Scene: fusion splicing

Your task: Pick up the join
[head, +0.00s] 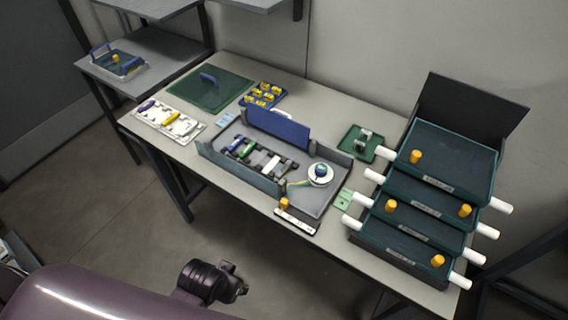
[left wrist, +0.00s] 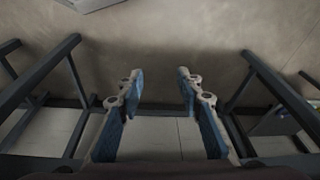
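The join cannot be made out for certain at this size. A grey open tray (head: 318,203) on the workbench holds a row of small black, green, white and blue clamp-like parts (head: 256,154). Beside them in the tray is a white round spool (head: 320,174) with a dark blue top. Thin coloured strands (head: 298,184) run left from the spool. My left gripper (left wrist: 159,77) is open and empty in the left wrist view, with its blue-padded fingers apart and only wall, floor and frame bars around it. My right gripper is not in view.
Stacked green cassettes (head: 435,165) with white tubes and orange knobs fill the bench's right end. A blue upright panel (head: 278,130) stands behind the tray. A green mat (head: 208,89), a blue rack of yellow parts (head: 263,95) and a white tray (head: 168,120) lie left.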

